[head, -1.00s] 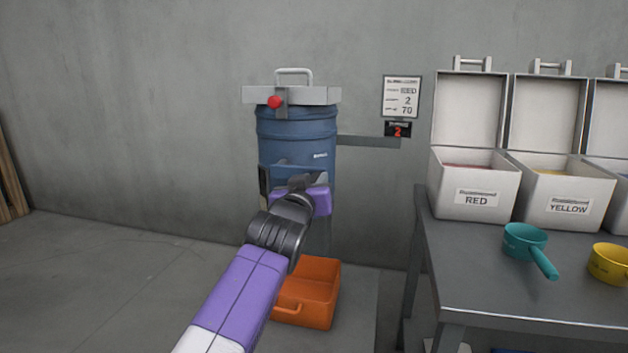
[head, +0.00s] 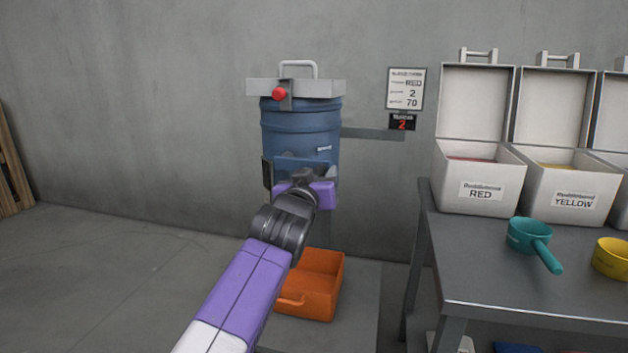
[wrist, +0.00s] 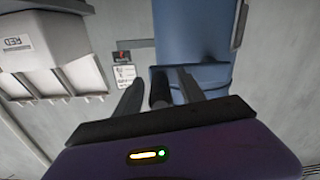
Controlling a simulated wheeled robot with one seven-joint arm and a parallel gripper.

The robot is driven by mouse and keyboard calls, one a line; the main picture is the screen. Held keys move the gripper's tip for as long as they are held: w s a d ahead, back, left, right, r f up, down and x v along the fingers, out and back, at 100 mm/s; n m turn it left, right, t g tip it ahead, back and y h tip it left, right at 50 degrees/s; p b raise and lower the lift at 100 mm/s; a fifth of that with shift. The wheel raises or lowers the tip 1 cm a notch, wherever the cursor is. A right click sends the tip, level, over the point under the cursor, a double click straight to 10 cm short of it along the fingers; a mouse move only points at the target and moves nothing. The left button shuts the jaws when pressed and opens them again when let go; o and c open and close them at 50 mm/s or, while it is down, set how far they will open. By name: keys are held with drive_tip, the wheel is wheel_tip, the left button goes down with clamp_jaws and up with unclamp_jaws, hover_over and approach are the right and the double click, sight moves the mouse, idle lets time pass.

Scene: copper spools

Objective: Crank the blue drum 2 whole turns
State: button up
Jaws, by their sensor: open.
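The blue drum (head: 300,128) stands upright against the wall under a pale grey top with a white handle (head: 297,66) and a red knob (head: 279,94). The small counter (head: 402,122) beside it reads 2. My gripper (wrist: 160,88) is open at the lower front of the drum. In the wrist view, a dark cylindrical grip (wrist: 159,92) shows between its fingers, and the drum (wrist: 195,45) is just beyond. I cannot tell whether the fingers touch the grip. In the head view my wrist hides the fingertips and part of the drum's lower front.
An orange bin (head: 318,285) sits on the floor below the drum. A sign (head: 405,90) on the wall lists 2 and 70. At right, a grey table (head: 500,265) holds open boxes labelled RED (head: 480,185) and YELLOW (head: 570,195), a teal scoop (head: 530,237) and a yellow scoop (head: 611,258).

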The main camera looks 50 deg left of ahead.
drive_tip(key=p+v, duration=0.1)
drive_tip(key=v, duration=0.6)
drive_tip(key=shift+s+p, duration=0.2)
drive_tip(key=shift+p, duration=0.2)
drive_tip(key=shift+d, duration=0.1)
